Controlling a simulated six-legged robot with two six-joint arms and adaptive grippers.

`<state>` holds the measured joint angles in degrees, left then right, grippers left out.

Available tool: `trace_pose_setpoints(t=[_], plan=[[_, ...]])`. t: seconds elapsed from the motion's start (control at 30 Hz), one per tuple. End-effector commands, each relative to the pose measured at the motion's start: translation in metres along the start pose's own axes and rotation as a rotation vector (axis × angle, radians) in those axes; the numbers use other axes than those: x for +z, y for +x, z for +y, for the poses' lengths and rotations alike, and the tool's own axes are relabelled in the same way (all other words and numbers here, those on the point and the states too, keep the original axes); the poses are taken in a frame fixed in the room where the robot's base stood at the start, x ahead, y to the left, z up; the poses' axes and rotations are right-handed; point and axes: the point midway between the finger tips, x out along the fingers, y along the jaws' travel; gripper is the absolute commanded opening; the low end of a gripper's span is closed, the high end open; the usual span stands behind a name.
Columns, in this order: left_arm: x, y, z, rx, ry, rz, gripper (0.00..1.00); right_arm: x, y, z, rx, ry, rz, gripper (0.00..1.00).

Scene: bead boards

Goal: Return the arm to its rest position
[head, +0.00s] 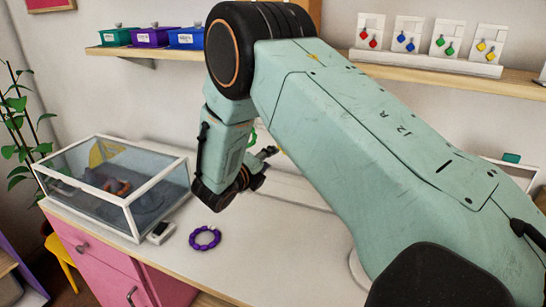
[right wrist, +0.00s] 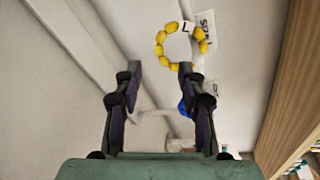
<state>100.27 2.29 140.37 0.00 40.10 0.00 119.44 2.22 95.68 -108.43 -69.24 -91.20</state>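My right arm crosses the head view from the lower right. Its gripper (head: 270,156) hangs beyond the forearm, above the white tabletop (head: 265,255). In the right wrist view the two dark fingers of my right gripper (right wrist: 160,67) stand apart with nothing between them. A ring of yellow beads (right wrist: 160,50) with a white tag marked "L" lies beyond the fingertips, apart from them. A blue item (right wrist: 183,107) shows partly behind the right finger. My left gripper is not in view.
A purple bead ring (head: 205,248) lies on the tabletop, near a glass case (head: 115,222) with a white frame. My arm hides much of the table's right side.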

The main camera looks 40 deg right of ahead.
Motion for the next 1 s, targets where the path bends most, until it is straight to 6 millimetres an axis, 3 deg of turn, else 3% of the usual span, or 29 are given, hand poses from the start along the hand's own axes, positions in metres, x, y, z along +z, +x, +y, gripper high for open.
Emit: trace_pose_setpoints(t=[0.2,0.4,1.0], plan=[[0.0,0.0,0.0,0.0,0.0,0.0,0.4,0.001,-0.044,-0.001,-0.003,-0.004,-0.006,0.4],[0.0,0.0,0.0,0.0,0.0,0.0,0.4,0.0,-0.067,0.0,-0.001,-0.002,-0.002,0.4],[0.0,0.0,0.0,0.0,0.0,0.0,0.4,-0.001,-0.076,0.0,-0.001,0.0,0.001,0.4]])
